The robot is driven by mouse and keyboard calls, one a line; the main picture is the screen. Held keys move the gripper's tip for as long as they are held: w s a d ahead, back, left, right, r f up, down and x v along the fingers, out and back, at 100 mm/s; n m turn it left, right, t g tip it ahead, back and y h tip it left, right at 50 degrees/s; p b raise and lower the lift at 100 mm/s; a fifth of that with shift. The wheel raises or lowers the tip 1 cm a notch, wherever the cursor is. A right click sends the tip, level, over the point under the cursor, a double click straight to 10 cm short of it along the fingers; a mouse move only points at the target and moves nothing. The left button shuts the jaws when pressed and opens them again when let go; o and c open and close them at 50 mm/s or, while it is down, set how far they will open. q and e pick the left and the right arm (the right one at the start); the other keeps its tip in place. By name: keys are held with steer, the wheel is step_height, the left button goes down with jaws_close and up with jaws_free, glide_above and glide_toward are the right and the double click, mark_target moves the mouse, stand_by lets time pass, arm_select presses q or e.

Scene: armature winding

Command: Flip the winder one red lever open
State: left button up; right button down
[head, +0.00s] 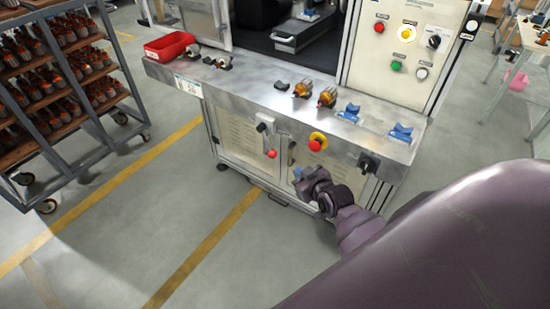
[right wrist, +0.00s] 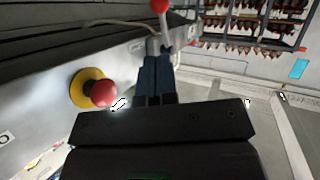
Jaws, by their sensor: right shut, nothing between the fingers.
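The winder's lever hangs from a grey bracket (head: 265,125) on the front panel and ends in a red ball (head: 271,153), which points down. In the right wrist view the red ball (right wrist: 160,5) is at the top edge, with its pale shaft just beyond my fingertips. My right gripper (head: 298,176) is below the front shelf, to the right of the red ball in the head view. Its two dark fingers (right wrist: 157,62) are together and empty. Whether they touch the lever cannot be told. My left gripper is not in view.
A red button on a yellow base (head: 317,141) sticks out right of the lever; a black switch (head: 368,162) is farther right. The steel shelf (head: 265,93) holds orange-copper armatures, blue holders and a red bin (head: 170,45). A loaded rack (head: 60,80) stands left. Floor between is clear.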

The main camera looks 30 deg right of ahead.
mark_target(274, 156)
steer(key=shift+w, duration=0.1)
steer(key=x, duration=1.4)
steer(key=shift+a, duration=0.1)
stand_by(0.4)
